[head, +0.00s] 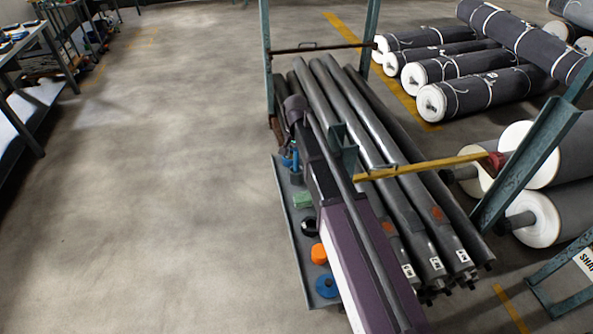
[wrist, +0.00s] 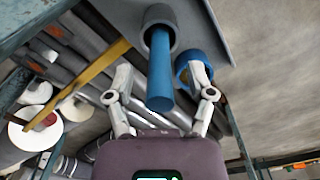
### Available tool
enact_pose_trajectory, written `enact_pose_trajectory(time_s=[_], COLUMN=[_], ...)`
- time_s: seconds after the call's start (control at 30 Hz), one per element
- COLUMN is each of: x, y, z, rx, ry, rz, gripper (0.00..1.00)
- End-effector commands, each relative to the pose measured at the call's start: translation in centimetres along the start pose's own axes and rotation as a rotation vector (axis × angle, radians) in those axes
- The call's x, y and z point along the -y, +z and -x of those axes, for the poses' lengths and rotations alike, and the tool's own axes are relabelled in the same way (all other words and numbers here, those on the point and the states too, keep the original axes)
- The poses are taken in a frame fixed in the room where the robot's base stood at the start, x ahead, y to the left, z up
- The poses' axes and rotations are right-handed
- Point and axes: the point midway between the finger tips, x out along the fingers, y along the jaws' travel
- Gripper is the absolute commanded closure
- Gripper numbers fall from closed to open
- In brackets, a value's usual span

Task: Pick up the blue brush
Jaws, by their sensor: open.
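A smooth blue handle (wrist: 160,75), which I take to be the blue brush, stands in a grey round holder (wrist: 148,17) in the wrist view. The rest of the brush is hidden inside the holder. In the head view the blue handle (head: 295,158) shows as a small strip beside my arm. My gripper (wrist: 161,72) is open, with one pale finger on each side of the handle. The handle appears between the fingers, with visible gaps; I cannot tell how deep. My fingers are hidden in the head view.
A narrow grey shelf (head: 286,215) holds a green block (head: 303,201), a black ring (head: 310,227), an orange item (head: 319,254) and a blue disc (head: 327,286). A blue ring (wrist: 185,76) lies behind my right finger. Long grey rolls (head: 385,150) and a yellow bar (head: 430,166) are close by.

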Motion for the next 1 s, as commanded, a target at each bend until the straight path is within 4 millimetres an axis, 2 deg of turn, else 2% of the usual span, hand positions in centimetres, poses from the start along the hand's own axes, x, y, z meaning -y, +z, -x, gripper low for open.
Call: enact_pose_trajectory(time_s=[0.13,0.77,0.87,1.0], x=[-0.02,-0.03,-0.03,-0.04], y=[-0.01,-0.03,-0.03,-0.03], z=[-0.75,-0.73,-0.73,-0.73], rx=[0.0,0.0,0.0,0.0], ry=[0.0,0.0,0.0,0.0], rz=[0.0,-0.001,-0.001,-0.001], gripper=[0.31,0.31,0.57,0.99])
